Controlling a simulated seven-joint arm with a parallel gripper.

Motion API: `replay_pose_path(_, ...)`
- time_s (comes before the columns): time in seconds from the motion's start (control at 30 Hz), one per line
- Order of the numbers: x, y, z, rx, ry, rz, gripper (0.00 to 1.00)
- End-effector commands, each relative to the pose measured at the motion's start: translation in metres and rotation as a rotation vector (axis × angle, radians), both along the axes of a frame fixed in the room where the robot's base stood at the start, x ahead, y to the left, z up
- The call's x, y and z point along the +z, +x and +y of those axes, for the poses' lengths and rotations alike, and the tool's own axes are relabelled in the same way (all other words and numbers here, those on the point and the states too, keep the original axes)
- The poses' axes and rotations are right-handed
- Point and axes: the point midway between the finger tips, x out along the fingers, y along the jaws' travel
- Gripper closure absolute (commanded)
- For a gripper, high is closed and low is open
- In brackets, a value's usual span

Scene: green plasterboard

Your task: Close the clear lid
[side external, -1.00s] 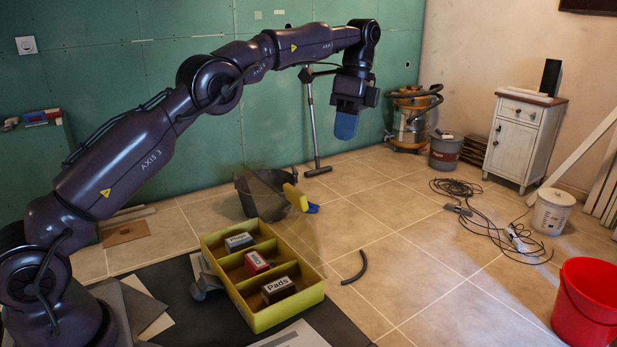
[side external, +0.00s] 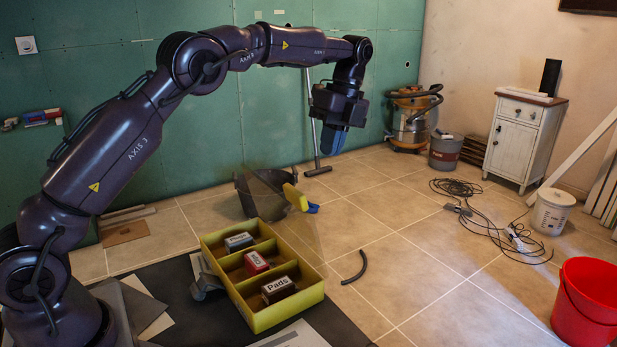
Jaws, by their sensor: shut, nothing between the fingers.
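A yellow box (side external: 254,319) with three compartments stands on a dark mat, each compartment holding a small carton: a grey one (side external: 239,242), a red one (side external: 256,263) and a dark one marked "Pads" (side external: 278,289). The clear lid (side external: 300,222) is see-through and stands raised, open, along the box's far right long edge. Its outline is faint. My gripper (side external: 333,142) is shut and empty, pointing down with blue fingertips. In the picture it is above and right of the lid, apart from it.
A dark bucket (side external: 243,196) with a yellow item (side external: 295,197) shows behind the lid. A black curved piece (side external: 355,267) lies on the tiles right of the box. Cables (side external: 480,215) and a red bucket (side external: 587,300) are farther right.

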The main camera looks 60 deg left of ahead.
Motion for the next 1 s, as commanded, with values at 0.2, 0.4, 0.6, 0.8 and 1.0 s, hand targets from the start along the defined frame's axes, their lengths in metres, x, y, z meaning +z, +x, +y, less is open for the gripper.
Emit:
replay_pose_path(0.2, -0.039, -0.012, -0.001, 0.001, 0.000, 0.005, 1.00)
replay_pose_path(0.4, -0.050, -0.031, -0.001, -0.001, 0.000, 0.000, 1.00)
replay_pose_path(0.6, -0.054, -0.047, -0.002, 0.000, 0.000, 0.000, 1.00)
replay_pose_path(0.8, -0.056, -0.052, -0.002, 0.000, 0.000, 0.000, 1.00)
replay_pose_path(1.0, -0.056, -0.052, -0.002, 0.000, 0.000, 0.000, 1.00)
